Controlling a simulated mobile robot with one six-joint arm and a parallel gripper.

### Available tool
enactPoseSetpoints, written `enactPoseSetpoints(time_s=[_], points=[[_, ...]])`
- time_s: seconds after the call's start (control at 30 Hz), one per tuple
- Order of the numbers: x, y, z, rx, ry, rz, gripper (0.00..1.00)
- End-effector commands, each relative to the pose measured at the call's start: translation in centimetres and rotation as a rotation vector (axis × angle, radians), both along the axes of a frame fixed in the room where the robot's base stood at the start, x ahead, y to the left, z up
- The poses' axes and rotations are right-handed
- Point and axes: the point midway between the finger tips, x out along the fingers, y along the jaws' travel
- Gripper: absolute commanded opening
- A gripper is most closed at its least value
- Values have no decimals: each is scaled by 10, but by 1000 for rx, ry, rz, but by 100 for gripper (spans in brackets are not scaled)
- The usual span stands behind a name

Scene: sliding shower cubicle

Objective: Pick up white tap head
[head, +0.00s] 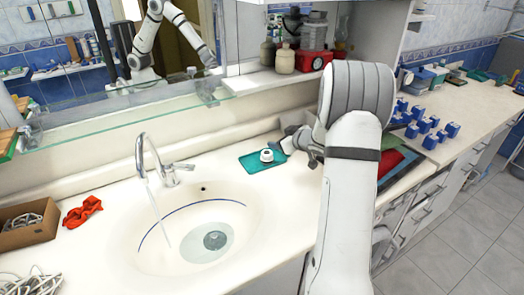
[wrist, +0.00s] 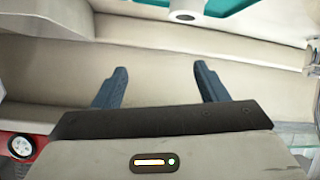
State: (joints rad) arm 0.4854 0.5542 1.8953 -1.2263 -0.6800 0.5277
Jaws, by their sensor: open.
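The white tap head (head: 267,155) stands on a small teal tray (head: 251,166) on the counter, right of the sink. In the wrist view the tap head (wrist: 183,14) shows at the top edge, partly cut off, with teal tray (wrist: 215,6) beside it. My gripper (head: 288,145) is just right of the tap head in the head view. In the wrist view my gripper (wrist: 160,82) has its two dark fingers spread wide with nothing between them. The tap head lies beyond the fingertips, apart from them.
The sink (head: 172,235) with a running faucet (head: 157,160) is left of the tray. A glass shelf (head: 130,110) runs above the counter. Bottles and a red device (head: 313,60) stand on a ledge behind. Several blue blocks (head: 425,122) lie on the right counter.

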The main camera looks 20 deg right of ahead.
Motion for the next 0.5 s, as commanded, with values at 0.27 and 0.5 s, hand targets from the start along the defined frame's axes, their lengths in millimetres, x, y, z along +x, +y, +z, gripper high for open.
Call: enactPoseSetpoints(time_s=[0.27, 0.5], points=[[-11, -6, -49, 184, 0, 238, 67], [-4, 5, -62, 220, 3, 283, 67]])
